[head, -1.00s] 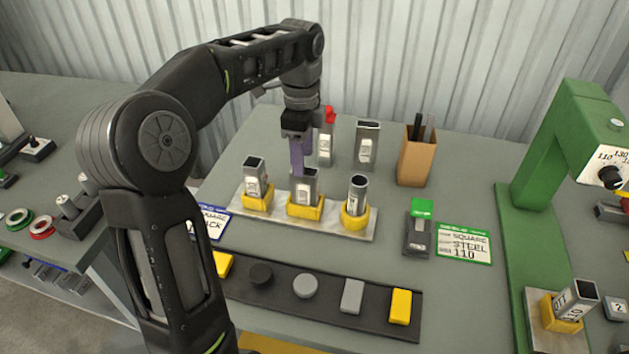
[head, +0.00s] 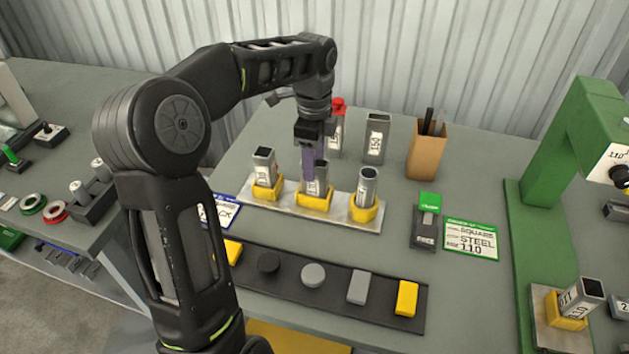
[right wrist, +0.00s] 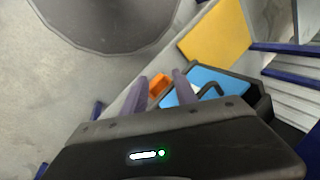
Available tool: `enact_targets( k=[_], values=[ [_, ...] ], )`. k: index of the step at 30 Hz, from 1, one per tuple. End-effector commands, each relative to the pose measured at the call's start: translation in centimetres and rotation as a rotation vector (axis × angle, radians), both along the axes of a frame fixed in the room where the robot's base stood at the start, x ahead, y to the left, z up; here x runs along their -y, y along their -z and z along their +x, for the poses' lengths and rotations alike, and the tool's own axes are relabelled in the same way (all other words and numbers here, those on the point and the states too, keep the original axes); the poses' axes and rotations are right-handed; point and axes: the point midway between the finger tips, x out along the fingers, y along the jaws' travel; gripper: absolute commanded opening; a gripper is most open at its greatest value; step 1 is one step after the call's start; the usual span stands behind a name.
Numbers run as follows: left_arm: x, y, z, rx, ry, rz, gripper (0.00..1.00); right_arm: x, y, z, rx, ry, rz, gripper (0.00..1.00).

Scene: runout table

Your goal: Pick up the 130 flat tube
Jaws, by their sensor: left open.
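A pale rack (head: 232,191) with yellow holders carries three upright metal tubes. The left tube (head: 264,163) is rectangular with a white label. The middle tube (head: 322,180) is rectangular too and partly hidden by my gripper. The right tube (head: 367,188) is round. I cannot read 130 on any label. My left gripper (head: 311,177) points down at the middle tube, open, with its purple fingers beside the tube's upper part. Whether it touches is unclear. My right gripper (right wrist: 161,82) shows only in the right wrist view, open and empty.
Behind the rack stand a tube labelled 150 (head: 376,138), a red-topped item (head: 337,128) and a brown pen box (head: 427,150). A dark strip with several samples (head: 313,275) lies in front. A green stand (head: 560,150) rises at right.

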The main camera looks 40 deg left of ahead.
Motion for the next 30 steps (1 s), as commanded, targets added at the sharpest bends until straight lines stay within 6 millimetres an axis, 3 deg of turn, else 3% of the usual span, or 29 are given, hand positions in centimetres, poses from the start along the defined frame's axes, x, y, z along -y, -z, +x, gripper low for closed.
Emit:
enact_targets(
  k=[9, 27, 30],
  values=[
    [0.2, 3.9, 0.0, -0.002, 0.0, -0.001, 0.53, 0.1, -0.9, -0.1, -0.004, 0.001, -0.003, 0.34],
    [0.2, 4.0, 0.0, -0.001, 0.001, 0.0, 0.53, 0.1, -0.9, -0.1, -0.004, 0.001, -0.002, 0.34],
    [0.2, 4.0, 0.0, -0.001, 0.001, 0.0, 0.45, 0.1, -0.9, -0.1, -0.004, 0.001, -0.002, 0.34]
  ],
)
